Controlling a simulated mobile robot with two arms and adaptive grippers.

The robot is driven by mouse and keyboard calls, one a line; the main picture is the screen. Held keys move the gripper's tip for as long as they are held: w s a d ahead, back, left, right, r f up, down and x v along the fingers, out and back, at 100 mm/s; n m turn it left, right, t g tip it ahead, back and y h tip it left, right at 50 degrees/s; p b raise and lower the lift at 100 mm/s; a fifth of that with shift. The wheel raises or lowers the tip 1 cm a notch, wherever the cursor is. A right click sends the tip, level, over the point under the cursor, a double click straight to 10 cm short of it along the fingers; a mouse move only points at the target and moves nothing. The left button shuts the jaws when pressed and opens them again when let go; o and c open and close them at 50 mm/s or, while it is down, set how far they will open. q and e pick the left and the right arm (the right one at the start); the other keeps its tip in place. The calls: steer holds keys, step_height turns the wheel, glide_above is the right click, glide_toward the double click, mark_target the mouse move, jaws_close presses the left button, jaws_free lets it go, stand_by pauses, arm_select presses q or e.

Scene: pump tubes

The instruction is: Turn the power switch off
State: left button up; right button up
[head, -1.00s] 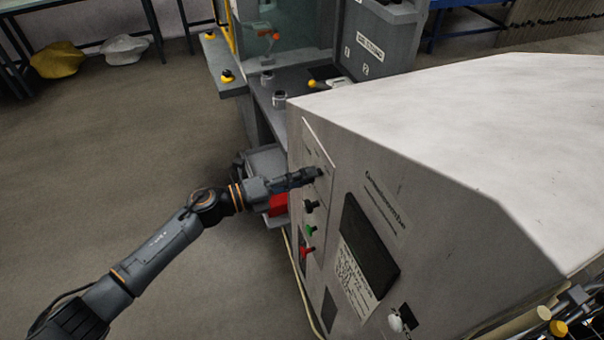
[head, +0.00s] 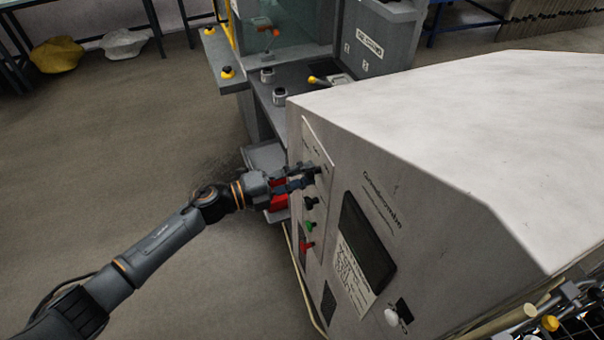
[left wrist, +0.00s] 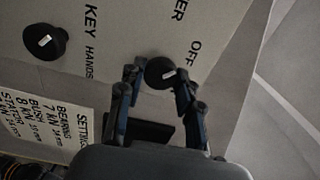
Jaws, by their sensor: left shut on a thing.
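The power switch is a round black knob (left wrist: 160,72) with a small white mark, on the pale control panel beside the printed words "ER" and "OFF". In the left wrist view my left gripper (left wrist: 158,84) has one finger on each side of this knob, shut on it. In the head view my left gripper (head: 311,174) reaches in from the left to the top of the panel (head: 311,146) on the grey cabinet, and its fingers largely hide the switch. Which label the white mark points to is hard to tell. My right gripper is out of view.
Below the switch are another black knob (head: 311,202), a green button (head: 311,225) and a red one (head: 307,245). A dark screen (head: 367,240) sits to the right. The floor at left is open.

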arm_select(q)
steer(key=o, duration=1.1)
steer(key=shift+o, duration=0.2)
steer(key=v, duration=1.2)
steer(key=shift+f, duration=0.1)
